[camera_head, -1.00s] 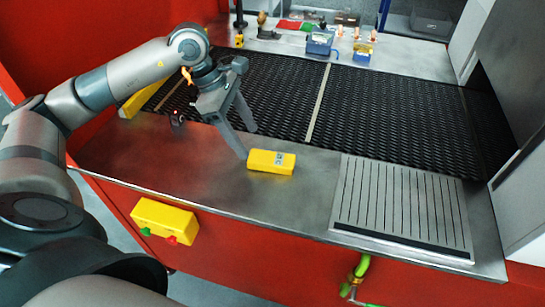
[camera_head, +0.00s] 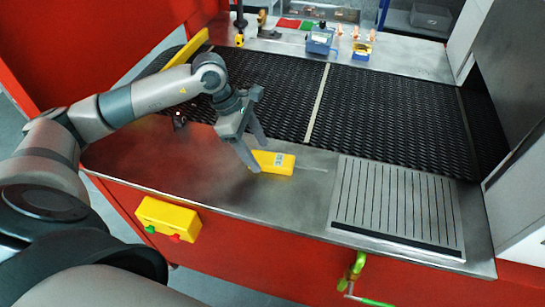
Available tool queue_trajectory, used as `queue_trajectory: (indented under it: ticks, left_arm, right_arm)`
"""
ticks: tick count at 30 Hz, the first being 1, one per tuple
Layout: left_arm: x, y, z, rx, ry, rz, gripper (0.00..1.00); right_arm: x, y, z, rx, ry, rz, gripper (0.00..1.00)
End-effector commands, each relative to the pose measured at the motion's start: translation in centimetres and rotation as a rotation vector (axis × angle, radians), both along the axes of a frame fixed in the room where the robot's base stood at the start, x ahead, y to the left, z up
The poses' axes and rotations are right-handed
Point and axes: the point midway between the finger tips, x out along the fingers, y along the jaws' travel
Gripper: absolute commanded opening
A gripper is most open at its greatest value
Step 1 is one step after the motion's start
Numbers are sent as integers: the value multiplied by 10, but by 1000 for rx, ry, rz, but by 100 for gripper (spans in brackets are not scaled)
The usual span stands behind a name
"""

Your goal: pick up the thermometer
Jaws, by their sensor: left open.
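The thermometer, a yellow block-shaped body (camera_head: 278,163) with a small grey panel, lies on the metal ledge in front of the black belt. A thin light probe appears to reach right from it. My left gripper (camera_head: 258,157) is open and points down at the thermometer's left end. One finger is in front of that end and the other behind it, partly hiding it. I cannot tell whether either finger touches it. My right gripper is not in view.
A slotted grey plate (camera_head: 398,207) lies right of the thermometer. The black mesh belt (camera_head: 385,110) runs behind. A yellow button box (camera_head: 167,218) is on the red front. Blue and yellow items (camera_head: 320,40) stand on the far ledge. The ledge left of the gripper is clear.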

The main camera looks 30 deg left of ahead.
Motion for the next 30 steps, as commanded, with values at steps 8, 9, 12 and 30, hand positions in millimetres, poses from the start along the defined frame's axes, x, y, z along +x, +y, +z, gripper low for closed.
queue_trajectory:
  ticks: [8,9,12,30]
  left_arm:
    - [1,-4,-10,0,-1,-1,62]
    - [1,-4,-10,0,-1,0,62]
    - [1,-4,-10,0,-1,0,62]
    - [1,-4,-10,-1,-1,0,14]
  right_arm:
    - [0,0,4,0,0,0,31]
    - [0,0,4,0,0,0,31]
    - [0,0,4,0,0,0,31]
    - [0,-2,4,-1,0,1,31]
